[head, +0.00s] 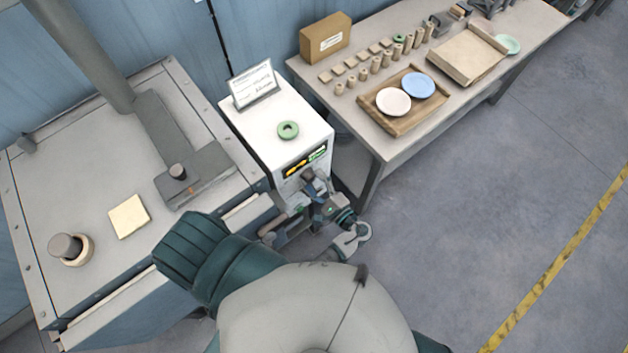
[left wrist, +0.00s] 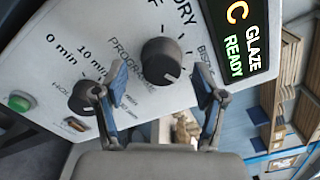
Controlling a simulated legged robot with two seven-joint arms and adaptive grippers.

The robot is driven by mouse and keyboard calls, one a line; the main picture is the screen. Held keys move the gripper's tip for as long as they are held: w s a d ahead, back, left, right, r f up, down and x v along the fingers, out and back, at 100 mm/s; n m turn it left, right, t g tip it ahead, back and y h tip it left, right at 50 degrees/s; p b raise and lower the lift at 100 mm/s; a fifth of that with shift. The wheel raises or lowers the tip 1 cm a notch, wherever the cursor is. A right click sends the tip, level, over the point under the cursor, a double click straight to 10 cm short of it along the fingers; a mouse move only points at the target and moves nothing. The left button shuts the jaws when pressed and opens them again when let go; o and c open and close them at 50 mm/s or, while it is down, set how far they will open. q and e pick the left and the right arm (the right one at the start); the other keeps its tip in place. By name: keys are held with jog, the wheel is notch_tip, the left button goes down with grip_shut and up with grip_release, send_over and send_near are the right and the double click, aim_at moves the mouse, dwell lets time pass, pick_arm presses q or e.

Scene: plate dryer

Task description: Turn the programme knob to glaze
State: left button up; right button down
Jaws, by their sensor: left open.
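The white control box (head: 277,128) stands beside the large grey dryer, with its front panel facing me. In the left wrist view the dark round programme knob (left wrist: 162,62) sits on the tilted white panel (left wrist: 110,40), with DRY and part of BISQUE printed around it. I cannot read where its pointer stands. The display (left wrist: 239,38) shows GLAZE and READY in view. My left gripper (left wrist: 162,80) is open, its fingers on either side of the knob in the picture; contact is not clear. In the head view it (head: 316,186) is at the panel, hiding the knob. My right gripper does not show.
A workbench (head: 365,143) with plates is to the right.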

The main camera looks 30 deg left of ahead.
pick_arm(q)
jog(key=v, duration=0.7)
jog(key=shift+w, duration=0.1)
jog(key=shift+f, duration=0.1)
